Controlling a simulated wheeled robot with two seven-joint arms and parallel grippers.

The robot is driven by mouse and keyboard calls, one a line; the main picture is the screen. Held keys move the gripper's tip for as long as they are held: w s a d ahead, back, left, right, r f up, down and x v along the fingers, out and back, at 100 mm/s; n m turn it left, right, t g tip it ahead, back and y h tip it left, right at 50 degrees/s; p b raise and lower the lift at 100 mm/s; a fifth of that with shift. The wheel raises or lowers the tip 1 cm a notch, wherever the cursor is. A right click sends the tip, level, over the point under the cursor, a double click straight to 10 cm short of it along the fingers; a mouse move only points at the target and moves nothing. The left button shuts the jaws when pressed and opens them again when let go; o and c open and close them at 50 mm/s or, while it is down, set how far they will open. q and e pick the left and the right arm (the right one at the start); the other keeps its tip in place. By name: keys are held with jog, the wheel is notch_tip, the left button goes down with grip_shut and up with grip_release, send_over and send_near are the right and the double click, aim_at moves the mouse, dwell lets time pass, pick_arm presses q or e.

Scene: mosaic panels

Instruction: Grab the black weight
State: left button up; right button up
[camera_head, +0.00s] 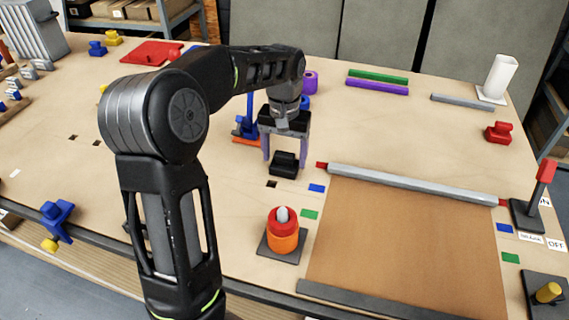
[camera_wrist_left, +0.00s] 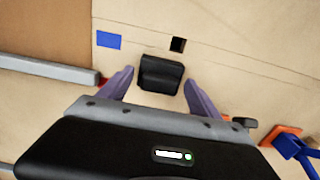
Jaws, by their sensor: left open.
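The black weight (camera_head: 285,164) is a small dark block on the wooden table, near the middle of the head view. It also shows in the left wrist view (camera_wrist_left: 161,74), just beyond and between the two fingertips. My left gripper (camera_head: 286,160) is above the weight with its two purple fingers apart, one on each side of it. The left wrist view shows the same open fingers (camera_wrist_left: 158,78) with gaps beside the weight. The weight appears to rest on the table. My right gripper is not in view.
A brown panel with a grey roller bar (camera_head: 415,182) lies right of the weight. A blue piece (camera_head: 246,125) stands close behind left. Bare table lies behind right.

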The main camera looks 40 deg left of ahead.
pick_arm(q)
jog(key=shift+c, duration=0.2)
grip_shut()
dwell(0.8)
jog(key=shift+r, duration=0.1)
